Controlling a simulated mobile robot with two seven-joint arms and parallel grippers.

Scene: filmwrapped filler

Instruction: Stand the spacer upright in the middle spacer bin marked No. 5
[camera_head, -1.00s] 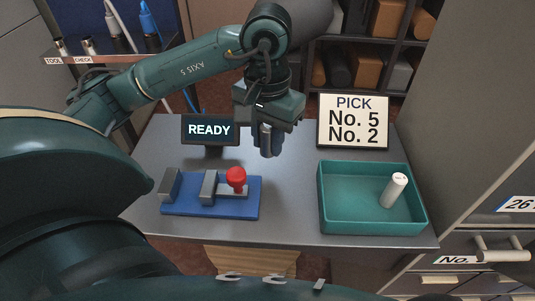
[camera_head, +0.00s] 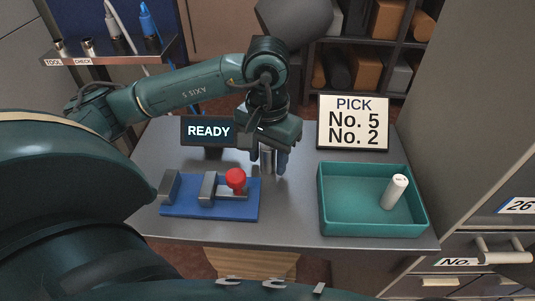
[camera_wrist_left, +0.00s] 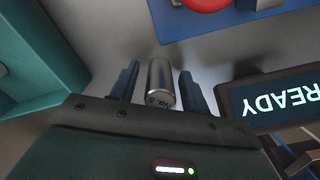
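A metal cylinder, apparently the spacer (camera_head: 268,160), is at the middle of the grey table in the head view. In the left wrist view the spacer (camera_wrist_left: 160,82) shows a marking on its near end that looks like No. 5. My left gripper (camera_head: 269,163) points down over it. Its two fingers (camera_wrist_left: 160,88) are on either side of the spacer, with a narrow gap on each side, so it is open around it. Whether the spacer's lower end touches the table is unclear. My right gripper is not in view. No middle spacer bin is recognisable.
A green tray (camera_head: 372,229) holding a white marked cylinder (camera_head: 396,191) is to the right. A blue fixture (camera_head: 235,209) with a red knob (camera_head: 236,178) is at front left. A READY display (camera_head: 209,131) and PICK sign (camera_head: 353,121) stand behind. Drawers (camera_head: 480,281) are at lower right.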

